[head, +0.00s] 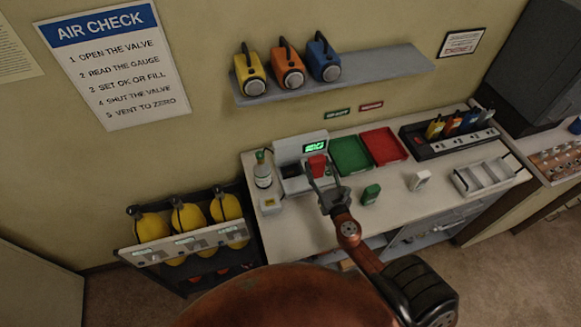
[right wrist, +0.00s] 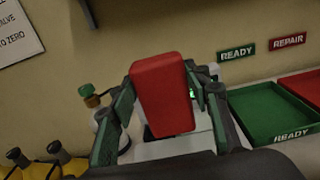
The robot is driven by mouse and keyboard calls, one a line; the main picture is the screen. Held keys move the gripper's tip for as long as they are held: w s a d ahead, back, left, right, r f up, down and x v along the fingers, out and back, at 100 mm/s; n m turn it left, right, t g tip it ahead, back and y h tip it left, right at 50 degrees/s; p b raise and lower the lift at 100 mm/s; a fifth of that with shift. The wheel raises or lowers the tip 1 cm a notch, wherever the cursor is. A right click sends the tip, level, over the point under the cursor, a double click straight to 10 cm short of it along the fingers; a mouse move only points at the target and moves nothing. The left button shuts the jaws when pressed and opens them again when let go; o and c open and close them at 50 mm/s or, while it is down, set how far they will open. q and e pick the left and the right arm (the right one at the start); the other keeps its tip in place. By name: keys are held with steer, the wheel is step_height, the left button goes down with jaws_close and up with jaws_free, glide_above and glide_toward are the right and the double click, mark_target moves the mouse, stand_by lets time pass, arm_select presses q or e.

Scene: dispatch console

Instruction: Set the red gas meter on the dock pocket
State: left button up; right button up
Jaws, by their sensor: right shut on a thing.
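The red gas meter (head: 317,166) is held upright between the fingers of my right gripper (head: 320,178). In the right wrist view the meter (right wrist: 162,100) fills the space between the two green-padded fingers of the same gripper (right wrist: 161,84). The dock (head: 290,151), a pale box with a lit green display, stands at the back left of the bench. The meter is in front of the dock and hides part of it. The pocket is mostly hidden, and I cannot tell whether the meter touches it. My left gripper is out of view.
A gas bottle (head: 263,174) stands left of the dock. A green tray (head: 351,168) and a red tray (head: 397,158) lie to its right. A green meter (head: 371,194) and a white meter (head: 420,181) stand on the bench (head: 325,231). A charger rack (head: 446,148) is at the back right.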

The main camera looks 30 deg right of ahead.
steer(key=shift+w+d+f, duration=0.1)
steer(key=shift+w+f, duration=0.05)
steer(key=shift+w, duration=0.35)
steer(key=shift+w+d+f, duration=0.1)
steer(key=shift+w, duration=0.4)
steer(key=w+a+f+b, duration=0.1)
steer(key=w+f, duration=0.3)
steer(key=w+a+f+b, duration=0.1)
steer(key=w+f, duration=0.3)
steer(key=w+f+b, duration=0.1)
steer(key=w+f, duration=0.2)
steer(key=f, duration=0.1)
steer(key=shift+w+a+f+b, duration=0.15)
steer(key=shift+w+a+b, duration=0.15)
steer(key=shift+w+a, duration=0.1)
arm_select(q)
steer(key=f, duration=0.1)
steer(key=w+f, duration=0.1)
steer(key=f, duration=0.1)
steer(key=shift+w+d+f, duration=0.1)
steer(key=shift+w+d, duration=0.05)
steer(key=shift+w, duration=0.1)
arm_select(e)
steer(key=shift+a+f, duration=0.1)
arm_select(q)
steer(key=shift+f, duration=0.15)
arm_select(e)
steer(key=o, duration=1.5)
